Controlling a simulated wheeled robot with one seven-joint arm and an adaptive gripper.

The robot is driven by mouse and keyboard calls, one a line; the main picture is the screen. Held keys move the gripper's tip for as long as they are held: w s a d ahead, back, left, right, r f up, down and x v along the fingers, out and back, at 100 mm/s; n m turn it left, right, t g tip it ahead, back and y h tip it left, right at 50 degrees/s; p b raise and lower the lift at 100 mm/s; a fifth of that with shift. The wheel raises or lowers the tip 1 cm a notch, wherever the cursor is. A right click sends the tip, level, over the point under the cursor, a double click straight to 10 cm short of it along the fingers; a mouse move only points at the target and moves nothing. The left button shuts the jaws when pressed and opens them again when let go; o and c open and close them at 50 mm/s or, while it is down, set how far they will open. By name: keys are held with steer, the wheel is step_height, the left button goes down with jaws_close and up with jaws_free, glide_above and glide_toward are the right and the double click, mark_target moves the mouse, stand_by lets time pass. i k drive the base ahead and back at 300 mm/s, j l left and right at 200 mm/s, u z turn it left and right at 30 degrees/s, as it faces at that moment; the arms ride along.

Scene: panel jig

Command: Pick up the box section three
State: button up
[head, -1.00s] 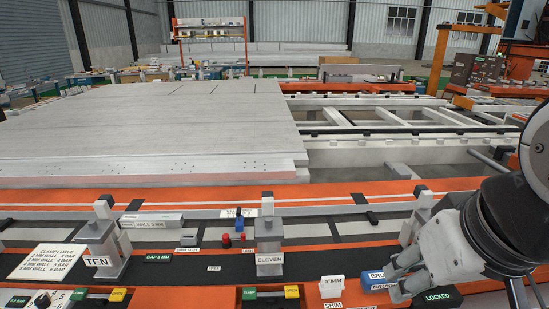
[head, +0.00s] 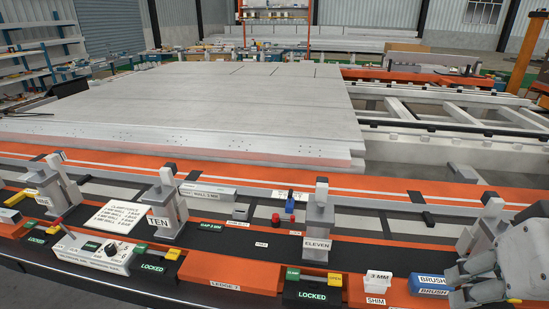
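The box section three is most likely the grey bar labelled "WALL 3 MM" (head: 208,191), lying flat on the dark strip just right of the clamp post TEN (head: 164,212). My gripper (head: 456,286) is at the lower right, far from this bar, beside the blue brush block (head: 429,285). Its two fingers look spread, with nothing visible held between them. Whether a finger touches the brush block cannot be told.
Clamp post ELEVEN (head: 318,225) stands between the bar and my gripper. A white 3 MM shim block (head: 377,284) sits left of the brush. A control box (head: 95,250) and a clamp force sheet (head: 117,216) are at left. A large panel (head: 230,100) lies behind.

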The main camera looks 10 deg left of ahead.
mark_target(215, 193)
steer(key=i+j, duration=0.15)
steer(key=j, duration=0.25)
steer(key=i+j, duration=0.1)
steer(key=j, duration=0.25)
steer(key=i+j, duration=0.15)
steer(key=j, duration=0.25)
steer(key=i+j, duration=0.15)
steer(key=j, duration=0.25)
steer(key=i+j, duration=0.15)
steer(key=j, duration=0.2)
steer(key=i+j, duration=0.1)
steer(key=j, duration=0.3)
